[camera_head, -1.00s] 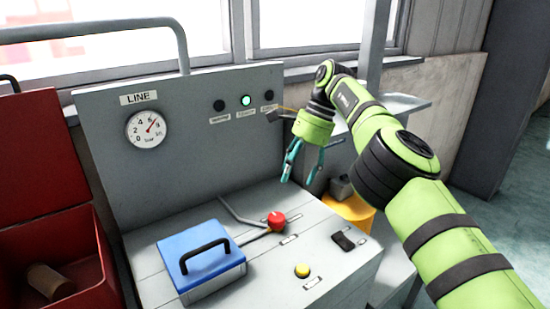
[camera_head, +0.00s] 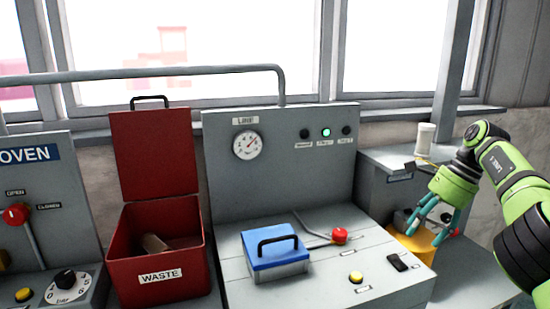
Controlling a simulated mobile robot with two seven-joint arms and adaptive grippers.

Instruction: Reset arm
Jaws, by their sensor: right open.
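My right arm comes in from the right edge, bright green with dark bands. Its gripper (camera_head: 432,219), with teal fingers, is open and looks empty. It hangs pointing down at the right, in front of the grey side cabinet and beside a yellow container (camera_head: 412,240), which it partly hides. My left gripper is not in view.
A grey LINE console (camera_head: 322,267) holds a blue lidded box (camera_head: 275,254), a red-knobbed lever (camera_head: 340,235) and a yellow button. Left of it stand an open red WASTE bin (camera_head: 160,277) with a brown cylinder inside, and an OVEN panel (camera_head: 32,157). A white spool (camera_head: 425,140) is on the cabinet.

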